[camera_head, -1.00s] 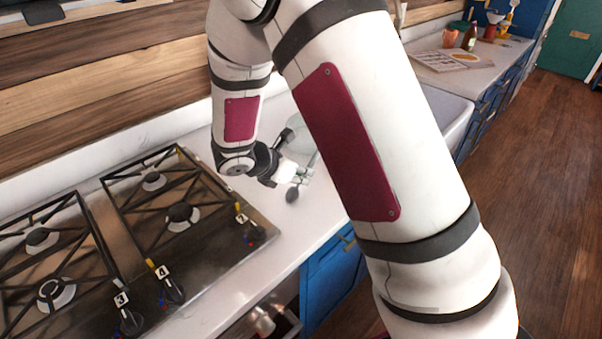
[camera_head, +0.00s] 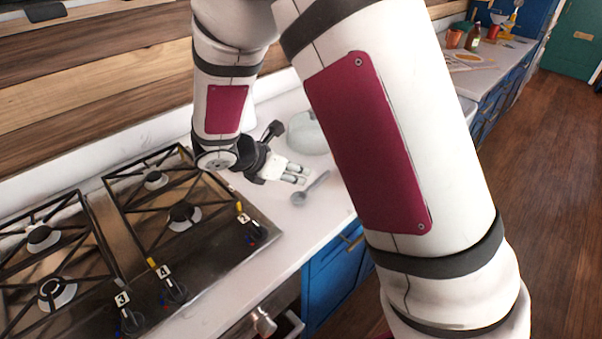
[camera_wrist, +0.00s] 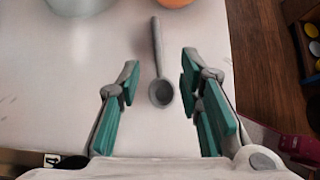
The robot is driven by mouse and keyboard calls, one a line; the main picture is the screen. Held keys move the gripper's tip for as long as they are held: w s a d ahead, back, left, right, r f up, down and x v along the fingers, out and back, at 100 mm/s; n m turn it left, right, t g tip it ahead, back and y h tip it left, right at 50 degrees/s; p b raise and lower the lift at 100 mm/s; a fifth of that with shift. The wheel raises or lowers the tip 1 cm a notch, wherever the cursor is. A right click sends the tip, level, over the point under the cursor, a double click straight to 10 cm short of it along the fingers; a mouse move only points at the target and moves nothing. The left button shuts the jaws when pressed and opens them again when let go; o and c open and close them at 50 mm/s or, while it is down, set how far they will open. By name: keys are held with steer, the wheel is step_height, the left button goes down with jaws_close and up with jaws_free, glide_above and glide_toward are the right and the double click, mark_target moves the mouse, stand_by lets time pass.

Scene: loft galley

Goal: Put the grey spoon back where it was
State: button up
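The grey spoon (camera_head: 311,189) lies flat on the white counter (camera_head: 288,223), to the right of the stove. In the wrist view the spoon (camera_wrist: 159,62) lies with its bowl toward me and its handle pointing away. My gripper (camera_head: 301,175) is low near the spoon in the head view. In the wrist view my gripper (camera_wrist: 158,72) is open, with its green-padded fingers apart on either side of the spoon's bowl. The fingers do not touch the spoon in that view.
A pale rounded vessel (camera_head: 307,133) stands behind the spoon; an orange thing shows at the top of the wrist view (camera_wrist: 174,3). The gas stove (camera_head: 150,230) is at left. A drawer (camera_head: 283,325) below the counter is open. The counter's front edge is close.

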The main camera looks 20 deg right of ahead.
steer(key=v, duration=0.7)
steer(key=s+d+r+m+g+y, duration=0.2)
steer(key=s+d+r+m+y, duration=0.3)
steer(key=s+r+m, duration=0.55)
steer(key=s+r+m+t+y, duration=0.3)
steer(key=s+r+m, duration=0.1)
steer(key=s+m, duration=0.8)
steer(key=shift+s+a+m+t+y, duration=0.25)
steer(key=shift+m+t+y, duration=0.05)
steer(key=shift+m, duration=0.05)
steer(key=shift+o, duration=0.2)
